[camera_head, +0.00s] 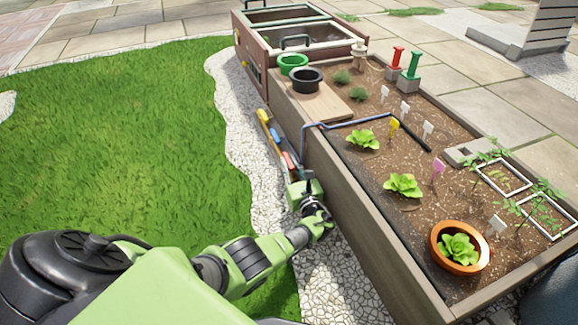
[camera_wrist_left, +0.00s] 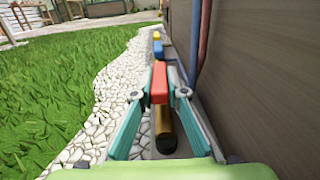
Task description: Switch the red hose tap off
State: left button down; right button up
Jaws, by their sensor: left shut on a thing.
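The red hose tap has a red handle (camera_wrist_left: 159,84) above a brass-coloured body (camera_wrist_left: 165,130), low beside the planter's outer wall. In the head view its red part (camera_head: 288,160) shows just beyond my left gripper (camera_head: 301,187). In the wrist view my left gripper (camera_wrist_left: 168,94) has its two teal fingers on either side of the red handle, shut on it. The handle points away from the gripper, roughly in line with the row of taps. The finger contact is partly hidden. My right gripper is in neither view.
Blue (camera_wrist_left: 158,48) and yellow (camera_wrist_left: 157,35) tap handles stand farther along the row. Hoses run up the planter wall (camera_wrist_left: 255,80) close on the right. White gravel (camera_wrist_left: 115,95) and lawn (camera_head: 120,130) lie open on the left. A potted lettuce (camera_head: 459,247) stands in the bed.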

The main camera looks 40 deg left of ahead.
aim_at(290, 162)
pick_arm(q)
jog(key=shift+w+n+g+y, duration=0.1)
jog(key=shift+n+g+y, duration=0.2)
jog(key=shift+g, duration=0.1)
dwell(0.4)
jog(key=c, duration=2)
grip_release()
jog(key=shift+r, duration=5)
